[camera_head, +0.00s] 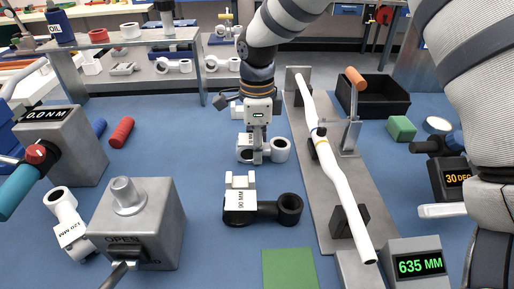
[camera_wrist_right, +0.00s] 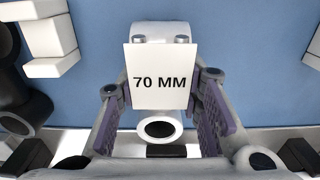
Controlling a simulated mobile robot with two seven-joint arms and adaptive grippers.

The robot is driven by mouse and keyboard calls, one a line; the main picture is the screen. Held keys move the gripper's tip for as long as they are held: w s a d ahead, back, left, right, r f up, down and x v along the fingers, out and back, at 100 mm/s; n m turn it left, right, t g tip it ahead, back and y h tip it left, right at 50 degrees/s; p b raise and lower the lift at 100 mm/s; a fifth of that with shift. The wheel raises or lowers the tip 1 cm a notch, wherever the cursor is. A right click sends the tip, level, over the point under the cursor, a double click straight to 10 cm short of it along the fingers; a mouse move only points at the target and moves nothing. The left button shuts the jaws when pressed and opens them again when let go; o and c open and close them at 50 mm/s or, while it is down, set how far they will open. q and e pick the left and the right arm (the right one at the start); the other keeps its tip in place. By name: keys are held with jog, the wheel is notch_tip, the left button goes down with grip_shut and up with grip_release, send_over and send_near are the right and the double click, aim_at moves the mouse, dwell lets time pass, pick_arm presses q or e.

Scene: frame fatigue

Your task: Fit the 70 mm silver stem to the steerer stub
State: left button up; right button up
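The silver stem (camera_head: 279,149) lies on the blue bench top in the head view. Its white label (camera_wrist_right: 160,78) reads 70 MM in the right wrist view, where its round clamp end (camera_wrist_right: 160,129) also shows. My right gripper (camera_head: 257,158) is down over this stem. In the wrist view my right fingers (camera_wrist_right: 158,115) stand on either side of it, open, with visible gaps. The steerer stub (camera_head: 127,194) stands upright and bare on a grey block (camera_head: 155,224) at front left. My left gripper is not in view.
A black stem (camera_head: 289,209) labelled 90 MM lies in front of the gripper. A silver 120 MM stem (camera_head: 62,203) lies left of the block. A handlebar (camera_head: 335,175) rests on a grey fixture at right. A green pad (camera_head: 289,268) lies at the front.

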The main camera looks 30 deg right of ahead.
notch_tip(320, 180, up, 4)
jog(key=shift+f, duration=0.1)
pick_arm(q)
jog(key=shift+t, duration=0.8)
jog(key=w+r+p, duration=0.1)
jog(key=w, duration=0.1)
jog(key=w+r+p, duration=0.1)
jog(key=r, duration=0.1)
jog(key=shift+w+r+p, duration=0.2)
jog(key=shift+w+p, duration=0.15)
pick_arm(e)
jog(key=s+a+r, duration=0.7)
jog(key=s+r, duration=0.2)
jog(key=s, duration=0.2)
jog(key=shift+s+a, duration=0.3)
jog(key=shift+a, duration=0.05)
jog(key=shift+r, duration=0.1)
